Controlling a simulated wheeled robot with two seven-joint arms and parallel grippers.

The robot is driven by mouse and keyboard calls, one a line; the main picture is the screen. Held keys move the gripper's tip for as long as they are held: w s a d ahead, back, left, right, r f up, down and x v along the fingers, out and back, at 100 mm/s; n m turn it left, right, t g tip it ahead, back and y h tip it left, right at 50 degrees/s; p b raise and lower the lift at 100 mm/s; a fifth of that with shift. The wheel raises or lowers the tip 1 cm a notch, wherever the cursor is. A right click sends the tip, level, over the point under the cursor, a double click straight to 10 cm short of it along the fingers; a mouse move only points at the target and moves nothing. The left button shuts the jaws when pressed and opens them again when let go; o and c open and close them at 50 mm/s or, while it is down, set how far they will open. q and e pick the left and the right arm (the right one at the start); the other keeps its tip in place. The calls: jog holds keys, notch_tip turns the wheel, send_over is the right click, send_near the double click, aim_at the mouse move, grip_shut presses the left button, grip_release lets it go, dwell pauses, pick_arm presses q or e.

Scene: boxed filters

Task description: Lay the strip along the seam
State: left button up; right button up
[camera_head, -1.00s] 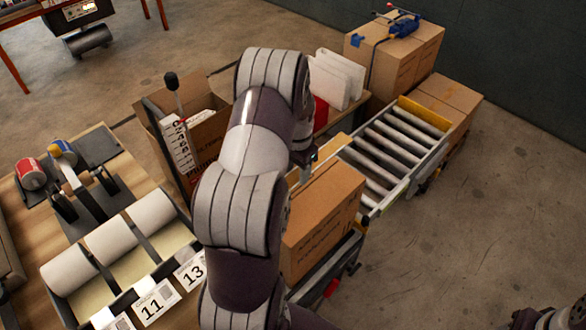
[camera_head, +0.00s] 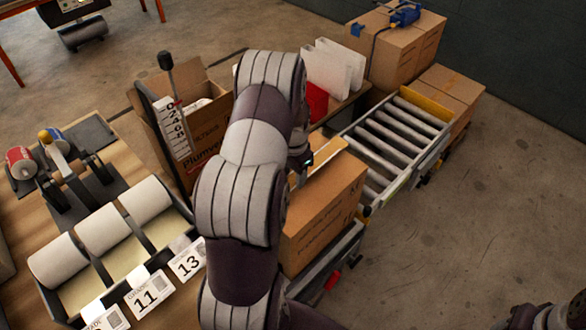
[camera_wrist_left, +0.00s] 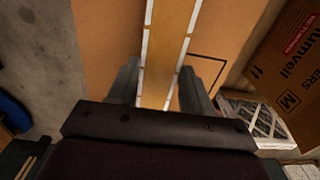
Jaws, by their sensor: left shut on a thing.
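A closed brown carton (camera_head: 325,215) stands on the near end of the roller conveyor, partly hidden behind my left arm. A tan strip (camera_wrist_left: 168,45) with broken white lines along both sides runs up the middle of the wrist view over the carton's top (camera_wrist_left: 108,35). In the head view a pale yellowish strip (camera_head: 322,159) lies across the carton's top. My left gripper (camera_wrist_left: 160,88) is shut on the strip, with one finger at each side of it, low over the carton top. The seam itself cannot be made out.
The roller conveyor (camera_head: 395,135) runs back to more cartons (camera_head: 445,95). An open carton (camera_head: 205,120) stands left of my arm. A bench with white rolls (camera_head: 103,228) and a tape dispenser (camera_head: 62,165) is at the left. Bare floor (camera_head: 480,220) lies at the right.

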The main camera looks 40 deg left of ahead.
pick_arm(q)
jog(key=shift+f, duration=0.75)
jog(key=o, duration=0.9)
jog(key=shift+r, duration=0.1)
notch_tip(320, 180, up, 9)
jog(key=p, duration=0.7)
